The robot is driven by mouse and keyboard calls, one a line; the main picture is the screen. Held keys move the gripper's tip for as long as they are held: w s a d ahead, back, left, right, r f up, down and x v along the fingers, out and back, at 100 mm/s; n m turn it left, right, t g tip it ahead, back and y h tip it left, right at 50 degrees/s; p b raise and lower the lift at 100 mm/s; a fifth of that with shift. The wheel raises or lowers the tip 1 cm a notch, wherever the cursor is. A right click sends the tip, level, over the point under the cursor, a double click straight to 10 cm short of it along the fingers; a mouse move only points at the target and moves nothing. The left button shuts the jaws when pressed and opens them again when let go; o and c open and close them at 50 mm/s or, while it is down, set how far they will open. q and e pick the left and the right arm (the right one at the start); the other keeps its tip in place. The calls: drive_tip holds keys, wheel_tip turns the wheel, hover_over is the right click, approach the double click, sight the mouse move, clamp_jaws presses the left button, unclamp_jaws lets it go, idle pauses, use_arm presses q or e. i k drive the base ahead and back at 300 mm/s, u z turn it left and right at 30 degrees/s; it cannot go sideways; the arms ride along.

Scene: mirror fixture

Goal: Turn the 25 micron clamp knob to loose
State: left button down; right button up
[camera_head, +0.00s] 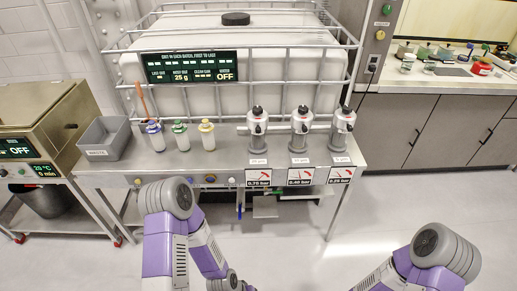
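Three steel filter housings with dark clamp knobs on top stand in a row on the bench: left (257,128), middle (300,128) and right (342,128). Small white labels lie in front of them, at the left (257,161), middle (299,160) and right (342,159). Their print is too small to read surely, so I cannot tell which is the 25 micron one, nor the knobs' settings. My arms show as purple and grey links below the bench, well short of the housings. Neither gripper's fingers show.
The steel bench (220,172) carries a grey bin (105,138) and several small capped bottles (181,136). Pressure signs (300,177) hang on its front edge. A caged white tank (235,65) stands behind. A heated unit (40,120) is at left. Floor at right is clear.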

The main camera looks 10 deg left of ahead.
sight(257, 110)
drive_tip(key=u, duration=0.45)
drive_tip(key=k, duration=0.55)
drive_tip(key=u, duration=0.95)
drive_tip(key=i, duration=1.45)
drive_tip(key=z, duration=1)
